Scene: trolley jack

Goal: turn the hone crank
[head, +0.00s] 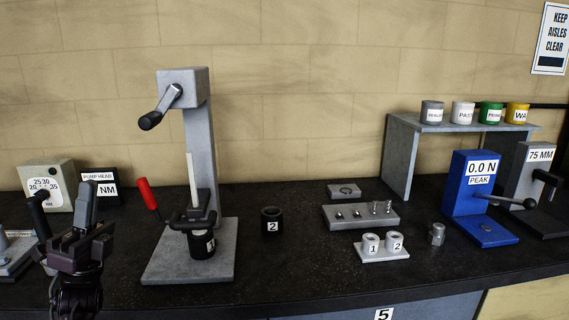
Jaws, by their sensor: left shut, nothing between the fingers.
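The hone crank (167,104) is a short grey arm with a black knob, on the left of the grey head box (186,87). It points down and to the left. The head sits atop a grey column on a flat base plate. A pale vertical rod (191,180) reaches down to a black cylinder marked 1 (203,246), held at the base by a dark clamp with a red-handled lever (148,197). My left gripper (88,198) is upright at the lower left, shut and empty. It is below and left of the crank and apart from it. My right gripper is out of view.
A black cylinder marked 2 (271,221) stands right of the hone. Small trays, a blue force gauge (476,190) and a shelf of cups (400,153) occupy the right. The space around the crank is clear.

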